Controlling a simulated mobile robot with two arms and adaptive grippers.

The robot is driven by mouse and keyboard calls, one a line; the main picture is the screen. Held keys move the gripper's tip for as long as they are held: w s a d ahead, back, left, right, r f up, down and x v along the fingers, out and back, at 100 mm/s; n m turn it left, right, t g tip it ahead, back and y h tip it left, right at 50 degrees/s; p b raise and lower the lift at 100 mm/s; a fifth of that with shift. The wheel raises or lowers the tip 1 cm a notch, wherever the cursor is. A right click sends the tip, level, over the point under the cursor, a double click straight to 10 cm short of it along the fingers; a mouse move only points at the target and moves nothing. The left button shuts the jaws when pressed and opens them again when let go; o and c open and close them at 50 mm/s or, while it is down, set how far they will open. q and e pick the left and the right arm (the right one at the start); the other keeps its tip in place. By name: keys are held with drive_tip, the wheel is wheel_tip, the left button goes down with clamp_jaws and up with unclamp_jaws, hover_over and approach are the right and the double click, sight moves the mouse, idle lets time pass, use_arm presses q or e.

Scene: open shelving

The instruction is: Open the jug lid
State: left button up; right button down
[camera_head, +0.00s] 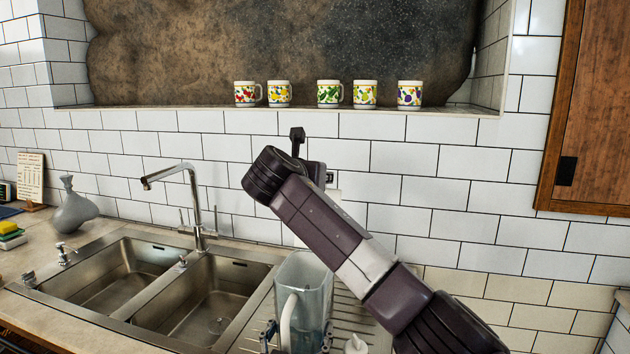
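The jug (313,285) is clear, with a white handle (288,318), and stands upright on the drainer right of the sink. My arm link crosses in front of its upper right side, and I cannot make out the lid. What looks like my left gripper (298,338) is at the bottom edge, its two dark fingers spread apart on either side of the handle, in front of the jug's lower part. Whether they touch it is unclear. My other arm comes in from the lower right and rises over the jug; its gripper cannot be made out clearly.
A double steel sink (190,300) with a tall faucet (195,205) is left of the jug. A grey vase (75,208) and sponges (10,235) stand farther left. Several patterned mugs (330,93) line the wall ledge. A wooden cabinet (600,110) is at right.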

use_arm(q)
drive_tip(key=shift+f, duration=0.4)
use_arm(e)
drive_tip(key=shift+w+d+r, duration=0.2)
drive_tip(key=shift+w+r, duration=0.05)
drive_tip(key=shift+r, duration=0.35)
use_arm(q)
drive_tip(key=shift+s, duration=0.1)
use_arm(e)
drive_tip(key=c, duration=2.1)
unclamp_jaws()
use_arm(q)
drive_tip(key=shift+s, duration=0.1)
use_arm(e)
drive_tip(key=o, duration=0.5)
drive_tip(key=shift+s, duration=0.15)
use_arm(q)
drive_tip(key=shift+r, duration=0.1)
use_arm(e)
drive_tip(key=shift+a+f, duration=0.1)
drive_tip(key=shift+f, duration=0.05)
drive_tip(key=shift+s, duration=0.1)
use_arm(q)
drive_tip(key=shift+r, duration=0.25)
use_arm(e)
drive_tip(key=v, duration=1.2)
drive_tip(key=shift+f, duration=0.15)
